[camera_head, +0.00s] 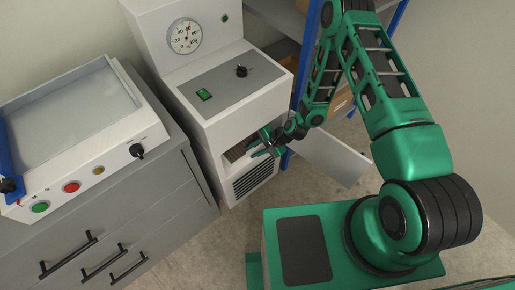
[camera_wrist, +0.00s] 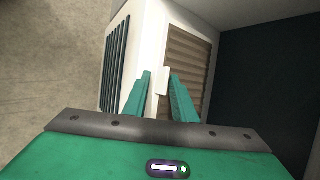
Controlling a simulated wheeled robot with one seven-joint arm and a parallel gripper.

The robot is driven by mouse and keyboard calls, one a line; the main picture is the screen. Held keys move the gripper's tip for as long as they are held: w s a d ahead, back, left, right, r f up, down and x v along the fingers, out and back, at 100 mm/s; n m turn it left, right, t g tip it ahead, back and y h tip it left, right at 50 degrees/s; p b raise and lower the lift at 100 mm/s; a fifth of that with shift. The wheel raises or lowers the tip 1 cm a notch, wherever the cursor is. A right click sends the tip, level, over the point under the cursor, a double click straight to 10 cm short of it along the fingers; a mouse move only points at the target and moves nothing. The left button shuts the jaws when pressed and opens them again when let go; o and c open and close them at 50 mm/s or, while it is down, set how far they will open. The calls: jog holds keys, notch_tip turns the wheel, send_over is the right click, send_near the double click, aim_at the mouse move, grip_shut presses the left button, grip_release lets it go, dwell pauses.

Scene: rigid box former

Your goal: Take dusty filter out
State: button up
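The dusty filter (camera_head: 236,152) sits inside the open lower compartment of the white machine (camera_head: 240,118). In the wrist view the filter (camera_wrist: 188,62) shows brown pleats in a pale frame, with a small white tab (camera_wrist: 162,80) at its edge. My gripper (camera_head: 262,143) is at the compartment opening. In the wrist view its two green fingers (camera_wrist: 159,75) stand apart on either side of the tab, with visible gaps. Whether either finger touches the tab I cannot tell. My gripper hides part of the filter in the head view.
The compartment door (camera_head: 335,158) hangs open to the right, close to my arm. A dark vent grille (camera_head: 252,180) is below the opening. A grey cabinet (camera_head: 110,215) with a white tray unit (camera_head: 75,95) stands at left. A blue-posted shelf (camera_head: 300,85) is behind.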

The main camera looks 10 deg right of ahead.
jog(key=shift+f, duration=0.1)
jog(key=shift+c, duration=0.5)
grip_shut()
